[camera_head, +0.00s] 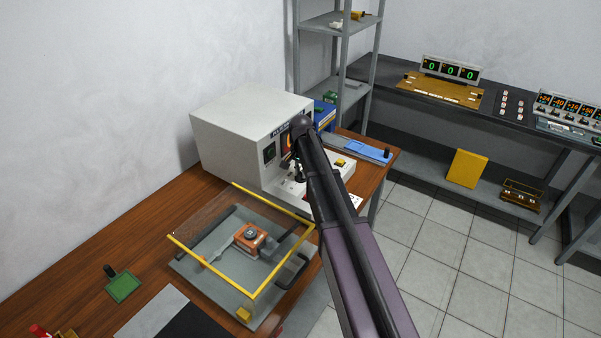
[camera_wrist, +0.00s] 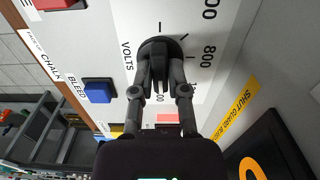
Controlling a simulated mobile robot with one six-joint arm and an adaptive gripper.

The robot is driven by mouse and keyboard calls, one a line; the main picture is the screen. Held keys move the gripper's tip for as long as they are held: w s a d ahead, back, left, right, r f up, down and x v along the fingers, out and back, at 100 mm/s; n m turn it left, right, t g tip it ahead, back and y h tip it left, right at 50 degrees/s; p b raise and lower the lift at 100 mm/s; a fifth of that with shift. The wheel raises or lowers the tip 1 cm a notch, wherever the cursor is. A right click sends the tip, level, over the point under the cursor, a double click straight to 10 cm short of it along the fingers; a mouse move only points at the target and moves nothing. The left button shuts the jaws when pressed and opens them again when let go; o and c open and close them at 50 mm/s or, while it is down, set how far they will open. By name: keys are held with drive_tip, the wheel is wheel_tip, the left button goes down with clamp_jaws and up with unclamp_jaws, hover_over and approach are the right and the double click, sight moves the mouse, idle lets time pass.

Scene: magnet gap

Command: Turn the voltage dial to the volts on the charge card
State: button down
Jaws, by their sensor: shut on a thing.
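The voltage dial (camera_wrist: 160,48) is a dark round knob on a white panel beside the word VOLTS, in the wrist view. Numbers ring it, with 800 readable to its right; other figures are partly covered. My gripper (camera_wrist: 161,76) is shut on the dial, one finger on each side. The dial's pointer is hidden by the fingers, so its setting cannot be read. In the head view my gripper (camera_head: 299,168) is at the front of the white cabinet (camera_head: 240,120), largely behind my arm. I cannot make out a charge card in either view.
A yellow guard warning label (camera_wrist: 236,108) is to the right. A clear guard with a yellow frame (camera_head: 274,277) covers a fixture before the cabinet. A shelf (camera_head: 335,85) stands behind.

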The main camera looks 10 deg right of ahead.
drive_tip(key=n, duration=0.7)
drive_tip(key=shift+n, duration=0.4)
drive_tip(key=n, duration=0.3)
drive_tip(key=shift+s+n, duration=0.1)
drive_tip(key=shift+n, duration=0.2)
drive_tip(key=n, duration=0.3)
drive_tip(key=shift+n, duration=0.3)
drive_tip(key=n, duration=1.1)
